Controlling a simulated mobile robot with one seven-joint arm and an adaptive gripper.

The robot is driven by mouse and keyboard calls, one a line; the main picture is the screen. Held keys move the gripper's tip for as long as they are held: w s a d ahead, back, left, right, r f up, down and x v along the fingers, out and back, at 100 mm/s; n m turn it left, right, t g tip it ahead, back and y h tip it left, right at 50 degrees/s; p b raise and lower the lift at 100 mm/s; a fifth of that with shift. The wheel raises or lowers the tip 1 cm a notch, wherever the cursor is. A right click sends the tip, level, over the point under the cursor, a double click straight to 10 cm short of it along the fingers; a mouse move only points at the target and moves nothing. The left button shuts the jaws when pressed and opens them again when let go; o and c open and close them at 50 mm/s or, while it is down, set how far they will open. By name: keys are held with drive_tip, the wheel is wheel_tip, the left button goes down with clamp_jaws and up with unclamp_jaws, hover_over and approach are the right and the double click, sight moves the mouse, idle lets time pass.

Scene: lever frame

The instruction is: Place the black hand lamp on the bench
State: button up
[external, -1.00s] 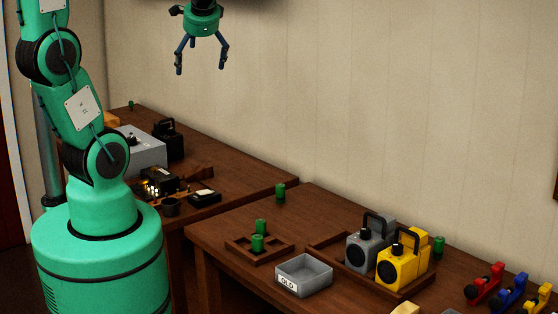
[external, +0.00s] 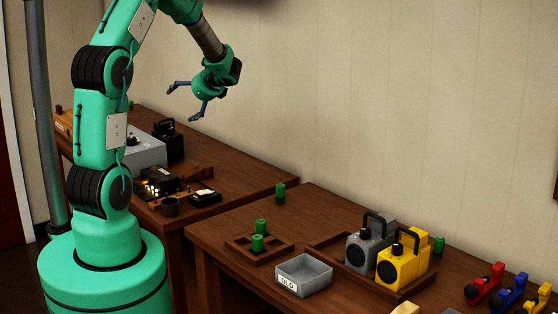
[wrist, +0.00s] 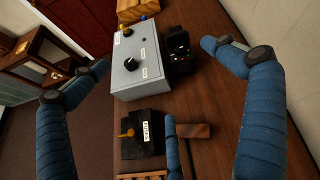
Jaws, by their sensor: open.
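The black hand lamp (external: 170,145) stands on the left wooden table, behind a grey box, with its handle up. In the wrist view, the lamp (wrist: 181,50) is seen from above, just right of the grey box. My gripper (external: 181,103) is open and empty, tilted down to the left, above and to the right of the lamp. In the wrist view, my gripper's spread blue fingers (wrist: 155,75) frame the area around the lamp and box, without touching them. The right wooden table (external: 215,232) is in front; I cannot tell which table is the bench.
The grey box (wrist: 137,62) and a black box with a yellow knob (wrist: 142,134) stand near the lamp. The right table holds a grey lamp (external: 364,245), a yellow lamp (external: 401,263), a grey "OLD" tray (external: 304,275), green cylinders and coloured clamps. Bare wood shows between some items.

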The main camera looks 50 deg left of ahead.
sight(166, 135)
drive_tip(key=w+a+f+m+y+b, duration=0.1)
drive_tip(key=a+f+m, duration=0.1)
drive_tip(key=a+f, duration=0.3)
drive_tip(key=w+a+f+m+b, duration=0.2)
drive_tip(key=a+f, duration=0.4)
drive_tip(key=f, duration=0.4)
drive_tip(key=shift+f+m+y, duration=0.25)
drive_tip(key=shift+m+y, duration=0.15)
drive_tip(key=shift+m, duration=0.1)
drive_tip(key=shift+a, duration=0.1)
drive_tip(key=b+x, duration=0.1)
drive_tip(key=x, duration=0.6)
drive_tip(key=shift+a+f, duration=0.2)
drive_tip(key=shift+a, duration=0.05)
drive_tip(key=shift+a+f, duration=0.1)
drive_tip(key=shift+a, duration=0.3)
drive_tip(key=shift+b, duration=0.3)
drive_tip(key=shift+b+x, duration=0.6)
drive_tip(key=shift+x, duration=1.35)
drive_tip(key=shift+a+f, duration=0.15)
drive_tip(key=shift+a, duration=0.55)
